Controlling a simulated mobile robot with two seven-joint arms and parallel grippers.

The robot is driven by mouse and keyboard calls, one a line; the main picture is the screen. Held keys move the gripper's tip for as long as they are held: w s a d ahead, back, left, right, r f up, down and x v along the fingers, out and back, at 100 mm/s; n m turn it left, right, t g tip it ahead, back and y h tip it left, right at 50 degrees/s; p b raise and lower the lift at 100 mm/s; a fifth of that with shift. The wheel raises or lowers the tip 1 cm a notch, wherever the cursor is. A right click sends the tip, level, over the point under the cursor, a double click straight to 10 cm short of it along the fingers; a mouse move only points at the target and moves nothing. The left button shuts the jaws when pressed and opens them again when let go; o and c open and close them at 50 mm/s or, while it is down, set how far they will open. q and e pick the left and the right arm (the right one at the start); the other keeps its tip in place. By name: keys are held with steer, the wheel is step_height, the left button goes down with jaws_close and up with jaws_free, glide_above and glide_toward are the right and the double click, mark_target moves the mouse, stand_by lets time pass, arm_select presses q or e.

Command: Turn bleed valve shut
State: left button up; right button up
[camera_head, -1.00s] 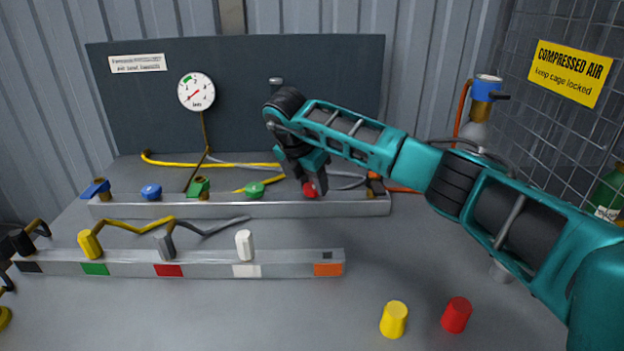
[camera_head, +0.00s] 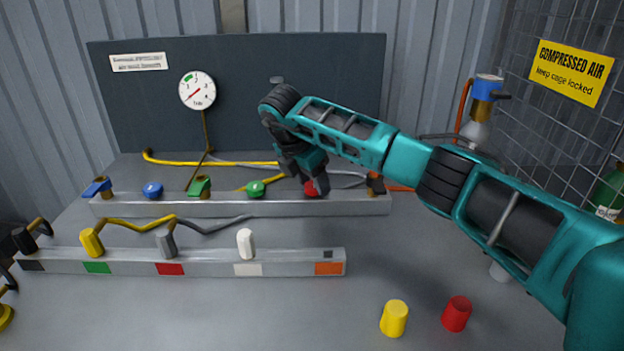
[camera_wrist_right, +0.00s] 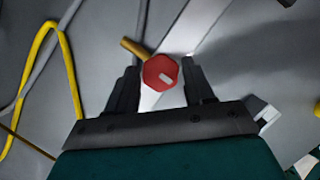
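The red knob (camera_head: 310,188), which I take for the bleed valve, sits at the right part of the rear grey manifold rail (camera_head: 350,208). My right gripper (camera_head: 314,181) reaches down over it and hides part of it. In the right wrist view the red octagonal knob (camera_wrist_right: 160,73), with a pale mark on top, lies between the two fingertips of my right gripper (camera_wrist_right: 161,75). The fingers stand apart on either side of it, with what looks like a narrow gap; contact is not clear. A round gauge (camera_head: 197,90) hangs on the dark back panel. My left gripper is not seen.
A blue knob (camera_head: 153,191), a green knob (camera_head: 255,189) and lever valves share the rear rail. A front rail (camera_head: 205,268) holds hose plugs. A yellow cap (camera_head: 394,318) and a red cap (camera_head: 457,314) stand front right. A wire cage (camera_head: 570,130) bounds the right.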

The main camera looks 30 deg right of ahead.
steer(key=shift+o, duration=1.3)
steer(key=shift+a+r, duration=0.15)
steer(key=shift+r, duration=0.25)
steer(key=p+v, duration=0.1)
steer(key=v, duration=1.1)
steer(key=shift+s, duration=0.1)
